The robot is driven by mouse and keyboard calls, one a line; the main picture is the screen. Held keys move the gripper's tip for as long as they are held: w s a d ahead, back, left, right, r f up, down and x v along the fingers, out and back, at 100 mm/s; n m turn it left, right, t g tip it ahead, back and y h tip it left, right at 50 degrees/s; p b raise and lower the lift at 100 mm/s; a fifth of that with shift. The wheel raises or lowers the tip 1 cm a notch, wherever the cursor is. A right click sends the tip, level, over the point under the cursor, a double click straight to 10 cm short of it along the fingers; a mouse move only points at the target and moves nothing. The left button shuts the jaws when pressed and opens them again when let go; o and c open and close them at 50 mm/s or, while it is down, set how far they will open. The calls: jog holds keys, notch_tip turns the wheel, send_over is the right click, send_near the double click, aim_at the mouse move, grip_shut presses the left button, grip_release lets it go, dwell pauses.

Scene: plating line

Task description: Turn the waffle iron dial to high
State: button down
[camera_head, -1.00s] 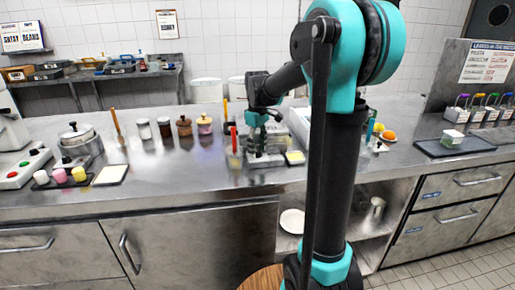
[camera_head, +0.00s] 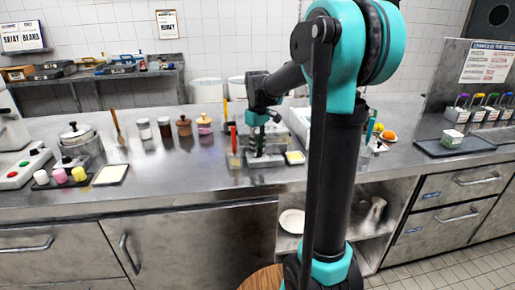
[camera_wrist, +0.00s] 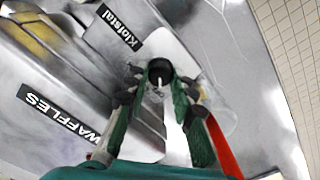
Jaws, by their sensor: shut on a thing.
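The waffle iron (camera_head: 266,163) is a low grey metal block on the counter, just below my gripper (camera_head: 257,148). In the wrist view, its metal face carries black "Klofstal" and "WAFFLES" labels. The dark round dial (camera_wrist: 159,68) has a white pointer mark and sits between my gripper's green and black fingers (camera_wrist: 160,86). The fingers are shut on the dial, one on each side. The dial's scale marks cannot be read, so its setting is unclear.
A container with a red-handled tool (camera_head: 234,150) stands close left of the gripper; the red also shows in the wrist view (camera_wrist: 222,148). Jars (camera_head: 184,126) stand further left. A dark tray (camera_head: 452,146) lies at right.

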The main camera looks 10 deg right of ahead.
jog(key=m, duration=1.1)
jog(key=shift+m, duration=0.3)
jog(key=m, duration=1)
jog(key=shift+m, duration=0.4)
jog(key=c, duration=1.3)
grip_release()
jog(key=shift+o, duration=0.2)
